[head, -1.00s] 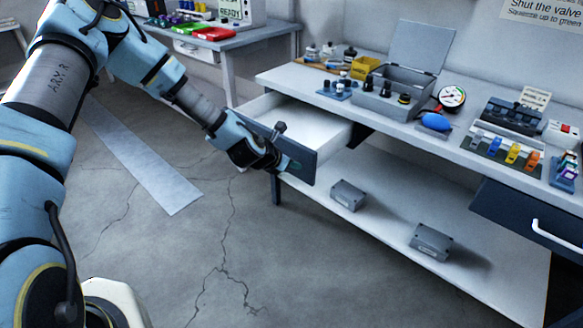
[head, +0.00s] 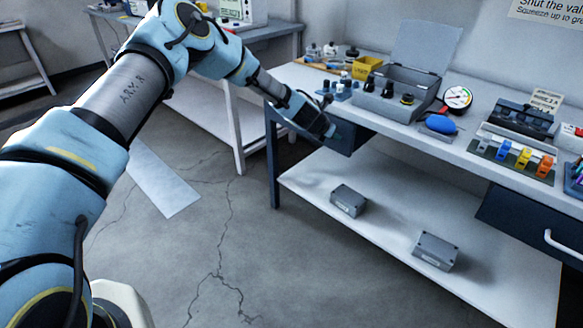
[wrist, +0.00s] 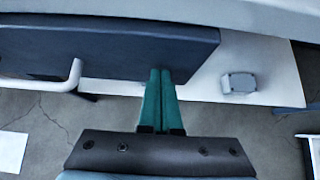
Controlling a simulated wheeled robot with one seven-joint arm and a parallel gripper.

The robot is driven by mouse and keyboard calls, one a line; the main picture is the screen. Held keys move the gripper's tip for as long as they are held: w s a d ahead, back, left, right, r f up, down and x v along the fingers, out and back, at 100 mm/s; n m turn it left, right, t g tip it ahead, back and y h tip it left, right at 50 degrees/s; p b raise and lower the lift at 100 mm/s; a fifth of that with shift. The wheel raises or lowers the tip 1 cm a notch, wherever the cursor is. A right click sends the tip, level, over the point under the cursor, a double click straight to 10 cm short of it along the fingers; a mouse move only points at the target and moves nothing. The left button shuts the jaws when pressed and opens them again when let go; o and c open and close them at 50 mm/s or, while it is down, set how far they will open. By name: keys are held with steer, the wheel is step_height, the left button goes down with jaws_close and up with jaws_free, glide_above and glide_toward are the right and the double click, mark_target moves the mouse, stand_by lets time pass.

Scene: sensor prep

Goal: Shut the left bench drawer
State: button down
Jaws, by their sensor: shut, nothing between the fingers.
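The left bench drawer's dark blue front (head: 351,139) sits under the left end of the bench top, and no drawer interior shows in the head view. I cannot tell if it is fully flush. In the wrist view, the drawer front (wrist: 120,50) spans the upper left, close under the pale bench top edge, with its white handle (wrist: 62,80) at left. My gripper (head: 333,133) is shut and empty at the front's right part. Its green fingers (wrist: 160,72) lie together at the front's lower edge, right of the handle; they appear to touch it. My arm hides the front's left part.
The bench top (head: 470,150) holds a grey open case (head: 393,98), a gauge (head: 458,97) and a blue bulb (head: 441,124). Two grey boxes (head: 348,200) (head: 435,250) lie on the lower shelf. A right drawer (head: 520,222) has a white handle.

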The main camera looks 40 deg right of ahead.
steer(key=shift+w+d+r, duration=0.15)
steer(key=shift+d+r, duration=0.05)
steer(key=shift+d, duration=0.65)
steer(key=shift+r, duration=0.1)
